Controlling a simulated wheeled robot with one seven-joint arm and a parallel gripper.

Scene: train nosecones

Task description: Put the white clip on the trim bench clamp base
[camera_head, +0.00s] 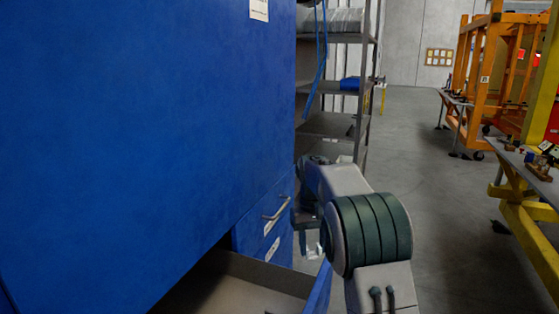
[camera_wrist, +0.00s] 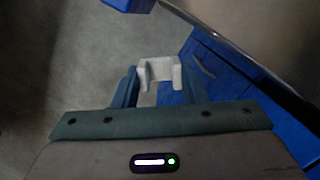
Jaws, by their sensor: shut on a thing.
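The white clip is a small U-shaped piece (camera_wrist: 160,70), held between the finger ends of my gripper (camera_wrist: 158,88) in the wrist view. In the head view my gripper (camera_head: 309,238) hangs beside the blue cabinet's drawers, partly hidden by my arm, and the clip shows as a small pale shape (camera_head: 314,250) below it. The gripper is shut on the clip, which is in the air above the floor. I cannot make out the trim bench clamp base for sure. Small brown and dark fixtures (camera_head: 541,167) stand on a bench at the far right, too small to tell apart.
A large blue cabinet (camera_head: 130,120) fills the left, with an open drawer (camera_head: 250,290) low beside my arm. Grey shelving (camera_head: 335,90) stands behind. A yellow-legged bench (camera_head: 535,205) and orange frames (camera_head: 478,80) line the right. The floor (camera_head: 420,170) between is clear.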

